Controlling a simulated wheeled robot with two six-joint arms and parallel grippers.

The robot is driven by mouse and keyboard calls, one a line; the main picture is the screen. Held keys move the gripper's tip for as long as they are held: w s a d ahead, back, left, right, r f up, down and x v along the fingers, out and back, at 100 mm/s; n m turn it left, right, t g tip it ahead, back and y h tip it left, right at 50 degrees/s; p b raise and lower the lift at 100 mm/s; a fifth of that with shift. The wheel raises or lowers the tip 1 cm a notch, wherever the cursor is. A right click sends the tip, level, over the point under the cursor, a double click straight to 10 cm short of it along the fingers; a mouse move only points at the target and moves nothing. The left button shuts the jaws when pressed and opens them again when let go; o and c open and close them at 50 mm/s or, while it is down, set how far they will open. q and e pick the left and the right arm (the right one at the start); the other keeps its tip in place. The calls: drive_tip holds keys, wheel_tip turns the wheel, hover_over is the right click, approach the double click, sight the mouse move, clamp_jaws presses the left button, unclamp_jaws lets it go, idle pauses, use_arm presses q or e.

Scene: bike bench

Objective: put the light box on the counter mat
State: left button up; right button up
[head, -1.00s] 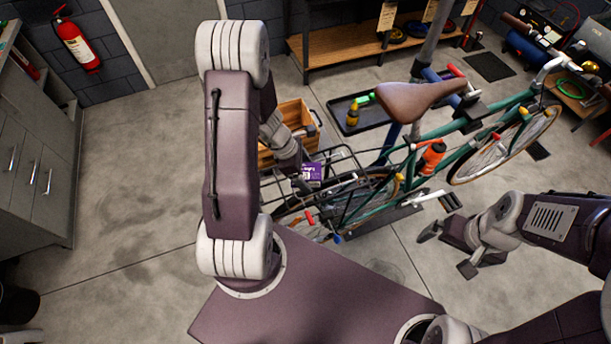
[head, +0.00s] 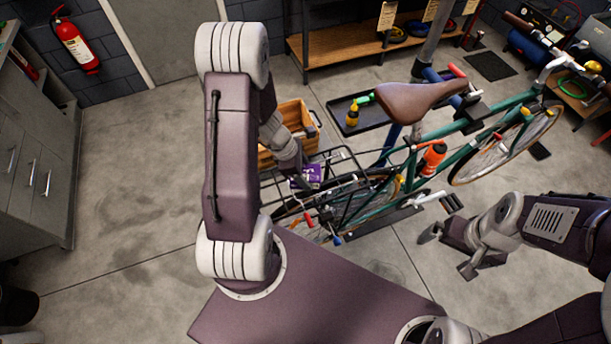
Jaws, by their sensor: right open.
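A small purple box with white print (head: 308,174), which looks like the light box, is at the bicycle's black rear rack (head: 345,172). My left gripper (head: 300,186) reaches down to the box, its fingers close against its left side. My arm and the box hide the fingertips, so I cannot tell whether they grip it or whether the box rests on the rack. My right gripper (head: 448,254) is open and empty above the floor at the right. I cannot make out a counter mat; only part of a grey drawer counter (head: 40,165) shows at the left edge.
The green bicycle (head: 480,120) stands in a repair stand. A wooden crate (head: 294,116) is behind my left gripper, with a black tray (head: 375,118) beside it. A wooden shelf (head: 345,47) lines the back. The floor between counter and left arm is clear.

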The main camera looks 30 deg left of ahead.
sight(314, 174)
use_arm(q)
drive_tip(key=shift+s, duration=0.1)
drive_tip(key=shift+c, duration=0.9)
drive_tip(key=shift+r+p, duration=0.45)
drive_tip(key=shift+r, duration=0.15)
drive_tip(key=r, duration=0.4)
drive_tip(key=shift+d, duration=0.4)
drive_tip(key=s+d+r, duration=0.2)
drive_tip(key=d+r, duration=0.1)
drive_tip(key=d, duration=0.2)
drive_tip(key=s+d+r+p, duration=0.1)
drive_tip(key=d+r, duration=0.2)
drive_tip(key=d, duration=0.2)
drive_tip(key=shift+s+r, duration=0.2)
drive_tip(key=shift+s, duration=0.2)
